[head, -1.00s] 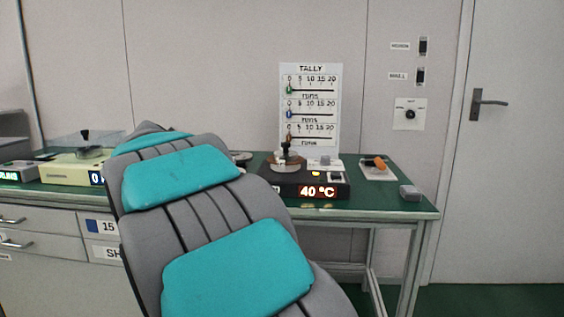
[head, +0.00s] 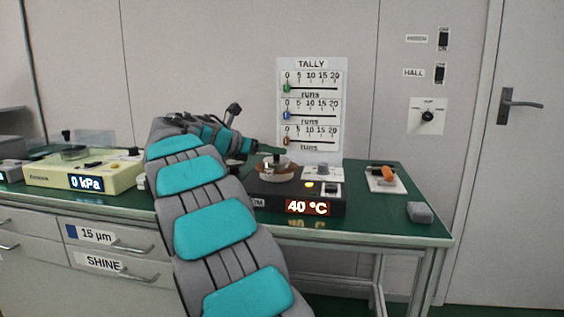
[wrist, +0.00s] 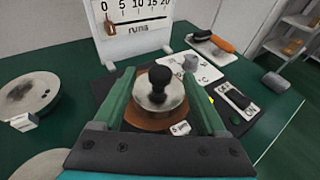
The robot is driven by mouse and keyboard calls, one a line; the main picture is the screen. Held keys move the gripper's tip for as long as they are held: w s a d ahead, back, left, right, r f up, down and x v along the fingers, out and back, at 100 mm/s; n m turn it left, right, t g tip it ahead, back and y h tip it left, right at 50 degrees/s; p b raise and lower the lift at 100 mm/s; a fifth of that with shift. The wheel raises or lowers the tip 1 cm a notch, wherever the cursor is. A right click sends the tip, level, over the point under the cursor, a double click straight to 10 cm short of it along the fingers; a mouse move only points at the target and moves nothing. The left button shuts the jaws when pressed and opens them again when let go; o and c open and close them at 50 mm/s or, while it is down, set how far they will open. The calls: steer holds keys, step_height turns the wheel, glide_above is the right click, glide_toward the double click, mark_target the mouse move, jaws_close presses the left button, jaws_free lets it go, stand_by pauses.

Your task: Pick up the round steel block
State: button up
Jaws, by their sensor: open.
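The round steel block (wrist: 152,97) is a silver disc with a black knob on top. It sits on the brown round plate (wrist: 141,121) of the dark hot plate unit (head: 262,198), whose display reads 40 °C. The block also shows in the head view (head: 290,163), partly behind my gripper. My gripper (wrist: 158,85) is open, and its two green fingers reach out on either side of the block in the wrist view. I cannot tell whether they touch it. In the head view my gripper (head: 268,150) comes in from the left at the block's height.
A tally board (head: 312,85) stands close behind the hot plate. A tray (head: 386,186) with an orange-handled tool and a grey block (head: 420,212) are to the right. A cream unit (head: 50,172) reading 0 kPa is at the left. A pale round disc (wrist: 28,92) lies left of my gripper.

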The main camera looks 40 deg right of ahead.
mark_target(284, 158)
steer(key=x, duration=0.6)
steer(key=shift+f, duration=0.15)
jaws_close()
stand_by(0.4)
stand_by(0.9)
